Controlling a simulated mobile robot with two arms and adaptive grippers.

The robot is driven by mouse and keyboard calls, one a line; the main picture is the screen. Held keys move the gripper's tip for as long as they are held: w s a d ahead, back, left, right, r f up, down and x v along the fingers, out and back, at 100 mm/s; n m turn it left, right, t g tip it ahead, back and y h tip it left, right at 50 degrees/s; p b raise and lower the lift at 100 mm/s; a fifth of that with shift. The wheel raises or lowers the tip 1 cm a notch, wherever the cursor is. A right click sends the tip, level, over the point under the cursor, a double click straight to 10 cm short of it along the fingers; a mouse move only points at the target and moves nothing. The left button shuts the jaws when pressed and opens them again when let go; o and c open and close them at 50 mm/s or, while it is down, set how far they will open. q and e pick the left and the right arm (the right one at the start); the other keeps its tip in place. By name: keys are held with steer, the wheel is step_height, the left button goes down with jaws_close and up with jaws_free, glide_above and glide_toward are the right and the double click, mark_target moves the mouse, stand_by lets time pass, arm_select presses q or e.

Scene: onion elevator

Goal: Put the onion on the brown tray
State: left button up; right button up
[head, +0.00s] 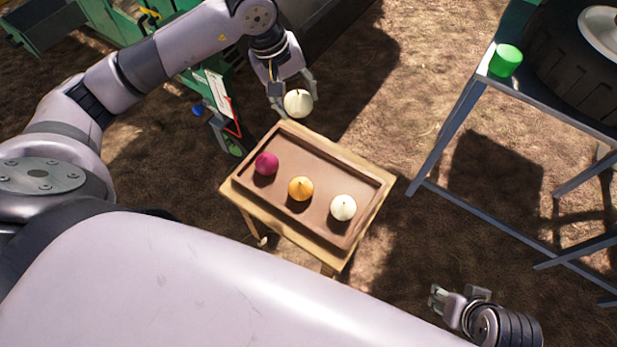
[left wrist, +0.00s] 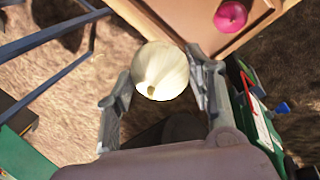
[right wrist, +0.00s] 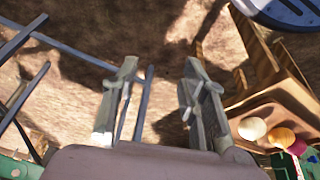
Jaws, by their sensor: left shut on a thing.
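My left gripper (head: 290,95) is shut on a white onion (head: 298,103), just beyond the far edge of the brown tray (head: 323,163). The held onion shows large between the fingers in the left wrist view (left wrist: 160,72). The tray lies on a small wooden table and holds a purple onion (head: 266,164), an orange onion (head: 300,189) and another white onion (head: 343,208) in a row along its near side. The far part of the tray is bare. My right gripper (right wrist: 160,95) is open and empty, away from the tray at the lower right of the head view.
A grey metal stand (head: 455,120) with a green cylinder (head: 506,60) and a large tyre (head: 575,60) stands at the right. Green machinery and tool-like objects (head: 222,105) are left of the tray. Bare ground lies between tray and stand.

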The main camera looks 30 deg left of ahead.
arm_select(q)
steer(key=shift+w+f, duration=0.15)
steer(key=shift+f, duration=0.4)
step_height(320, 180, down, 8)
steer(key=b, duration=0.4)
glide_above(303, 158)
steer(key=f, duration=0.7)
steer(key=shift+s+a, duration=0.4)
step_height(303, 158, down, 4)
steer(key=shift+r, duration=0.1)
arm_select(e)
steer(key=w+a+r+t+y, duration=0.1)
steer(key=w+a+r+t, duration=0.2)
steer(key=w+r+t, duration=0.2)
steer(key=w+a+r+t+y, duration=0.2)
steer(key=w+r+t, duration=0.4)
steer(key=w+r, duration=0.3)
steer(key=shift+w+a+n+t, duration=0.3)
steer(key=shift+w+a, duration=0.15)
steer(key=shift+w, duration=0.2)
arm_select(q)
steer(key=shift+f+b, duration=0.2)
steer(key=shift+b, duration=0.1)
steer(key=o, duration=1.2)
arm_select(e)
steer(key=shift+w+r+t, duration=0.1)
steer(key=shift+r+t, duration=0.2)
steer(key=shift+r, duration=0.1)
